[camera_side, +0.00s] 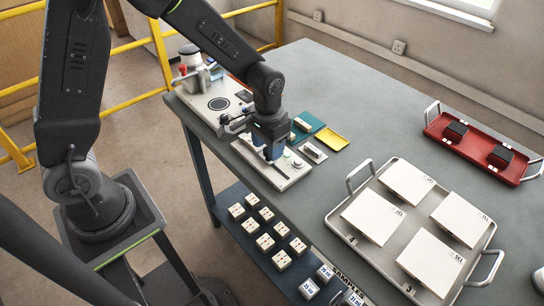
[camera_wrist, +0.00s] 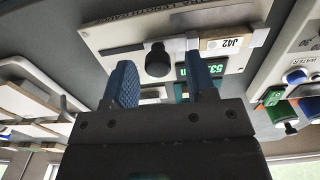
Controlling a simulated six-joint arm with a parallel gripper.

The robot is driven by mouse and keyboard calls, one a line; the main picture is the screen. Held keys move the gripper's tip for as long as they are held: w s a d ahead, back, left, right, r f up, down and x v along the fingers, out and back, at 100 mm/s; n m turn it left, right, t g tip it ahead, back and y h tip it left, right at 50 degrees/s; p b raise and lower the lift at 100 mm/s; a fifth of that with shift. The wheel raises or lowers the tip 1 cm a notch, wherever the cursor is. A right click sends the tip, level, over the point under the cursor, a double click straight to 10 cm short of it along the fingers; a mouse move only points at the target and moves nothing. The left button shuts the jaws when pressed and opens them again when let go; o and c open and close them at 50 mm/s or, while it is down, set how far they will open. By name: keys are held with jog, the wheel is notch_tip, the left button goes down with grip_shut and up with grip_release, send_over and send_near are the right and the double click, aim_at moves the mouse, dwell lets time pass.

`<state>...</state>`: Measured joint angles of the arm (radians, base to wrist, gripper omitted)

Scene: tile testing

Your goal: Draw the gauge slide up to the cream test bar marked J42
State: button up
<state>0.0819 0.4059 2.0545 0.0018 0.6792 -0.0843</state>
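The cream test bar marked J42 (camera_wrist: 228,44) lies on a pale gauge plate (camera_wrist: 112,34) in the wrist view, against a light block at its left end. A black round knob (camera_wrist: 157,60), seemingly the gauge slide's, stands to the left of the bar. A green lit display (camera_wrist: 215,69) is partly hidden behind a finger. My gripper (camera_wrist: 162,73) is open, its two blue fingers apart on either side of the knob, with gaps visible. In the side view my gripper (camera_side: 272,153) is low over the gauge plate (camera_side: 291,176) and hides part of it.
A metal tray (camera_side: 345,239) with several white tiles stands at front right. A red tray (camera_side: 456,151) with two dark blocks is behind it. Another instrument plate (camera_side: 209,107) stands left. Table behind is clear.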

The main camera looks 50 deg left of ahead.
jog(key=shift+r, duration=0.1)
jog(key=shift+r, duration=2.9)
jog(key=s+a+r+t, duration=0.3)
jog(key=s+r+t, duration=0.2)
jog(key=s+r, duration=0.8)
jog(key=s, duration=0.3)
jog(key=shift+s+t, duration=0.3)
jog(key=shift+s, duration=0.1)
